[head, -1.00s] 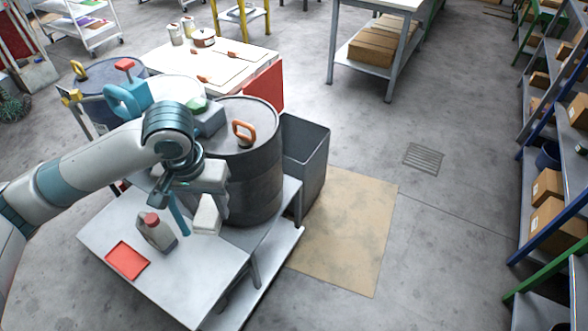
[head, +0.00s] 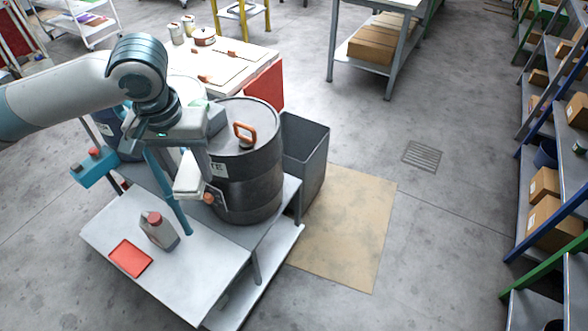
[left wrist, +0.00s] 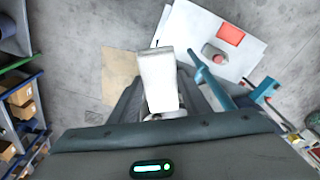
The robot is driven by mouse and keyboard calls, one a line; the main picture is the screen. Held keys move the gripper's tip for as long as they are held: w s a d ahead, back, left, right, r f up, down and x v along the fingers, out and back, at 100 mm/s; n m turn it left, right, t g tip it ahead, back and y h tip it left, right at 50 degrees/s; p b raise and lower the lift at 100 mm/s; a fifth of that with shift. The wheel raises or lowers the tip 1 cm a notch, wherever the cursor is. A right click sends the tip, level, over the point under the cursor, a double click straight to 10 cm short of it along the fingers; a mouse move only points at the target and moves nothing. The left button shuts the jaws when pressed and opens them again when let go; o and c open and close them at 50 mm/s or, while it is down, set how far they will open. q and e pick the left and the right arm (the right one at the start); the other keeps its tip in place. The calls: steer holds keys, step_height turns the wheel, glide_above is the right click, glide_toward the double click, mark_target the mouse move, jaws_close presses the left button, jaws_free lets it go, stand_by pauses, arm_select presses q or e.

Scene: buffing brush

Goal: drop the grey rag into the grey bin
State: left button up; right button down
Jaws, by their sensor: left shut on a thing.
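The rag (head: 188,188), a pale, flat, folded-looking piece, hangs below my left gripper (head: 192,165), which is shut on it. In the left wrist view the rag (left wrist: 158,80) shows whitish between the two dark fingers of my gripper (left wrist: 157,105). The grey bin (head: 308,170) is a tall open-topped box on the floor, right of the dark drum. My gripper is left of the bin, with the drum between them in the head view. The bin's bottom inside is hidden. My right gripper is not in view.
The dark drum (head: 245,165) with an orange handle stands close behind the rag. A bench (head: 190,275) holds a grey bottle (head: 160,232) with a red cap and a red tray (head: 130,258). Floor right of the bin is clear.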

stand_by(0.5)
